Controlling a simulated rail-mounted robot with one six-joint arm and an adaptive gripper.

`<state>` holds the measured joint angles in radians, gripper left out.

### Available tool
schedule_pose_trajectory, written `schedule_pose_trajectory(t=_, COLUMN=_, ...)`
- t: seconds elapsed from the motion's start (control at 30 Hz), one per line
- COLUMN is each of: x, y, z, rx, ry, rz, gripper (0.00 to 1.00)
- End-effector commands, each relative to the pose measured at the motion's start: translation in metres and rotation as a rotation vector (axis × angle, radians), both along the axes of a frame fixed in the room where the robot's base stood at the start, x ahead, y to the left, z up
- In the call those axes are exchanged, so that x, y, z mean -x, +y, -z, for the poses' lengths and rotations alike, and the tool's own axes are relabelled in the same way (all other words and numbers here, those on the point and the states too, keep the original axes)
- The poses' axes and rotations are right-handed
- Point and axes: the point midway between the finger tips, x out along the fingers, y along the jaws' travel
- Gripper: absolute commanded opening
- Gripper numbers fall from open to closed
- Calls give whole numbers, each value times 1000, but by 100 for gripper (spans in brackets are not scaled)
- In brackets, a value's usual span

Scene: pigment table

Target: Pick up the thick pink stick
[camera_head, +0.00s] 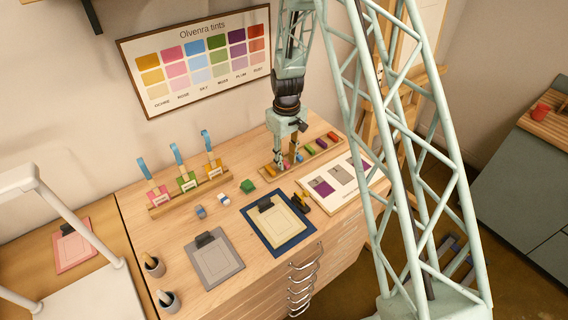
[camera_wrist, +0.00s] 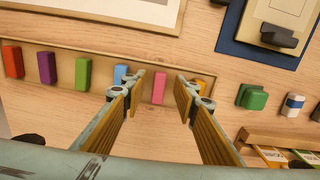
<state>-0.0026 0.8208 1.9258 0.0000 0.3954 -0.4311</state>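The pink stick (camera_wrist: 159,87) lies on the wooden tray in the wrist view, in the gap between my fingers. My gripper (camera_wrist: 160,93) is open, with one finger to each side of the stick and no clear contact. In the head view my gripper (camera_head: 287,164) points down over the near-left part of the stick tray (camera_head: 268,178), and its fingers largely hide the pink stick. I cannot tell exactly how high the fingertips are above the tray.
A blue stick (camera_wrist: 121,75) and an orange-yellow stick (camera_wrist: 202,79), partly hidden, flank the pink one. Green (camera_wrist: 83,73), purple (camera_wrist: 47,67) and red (camera_wrist: 13,61) sticks lie farther left. A green block (camera_head: 247,186) and a clipboard (camera_head: 279,222) are nearby.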

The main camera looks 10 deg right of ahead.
Motion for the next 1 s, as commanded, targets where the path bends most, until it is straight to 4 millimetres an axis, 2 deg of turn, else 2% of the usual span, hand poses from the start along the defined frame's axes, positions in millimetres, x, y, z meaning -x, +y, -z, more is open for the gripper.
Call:
schedule_pose_trajectory(t=0.2, x=0, y=0, z=10, rx=0, ry=0, rz=0, gripper=27)
schedule_pose_trajectory(t=0.77, x=0, y=0, z=10, rx=0, ry=0, rz=0, gripper=27)
schedule_pose_trajectory(t=1.0, x=0, y=0, z=10, rx=0, ry=0, rz=0, gripper=7)
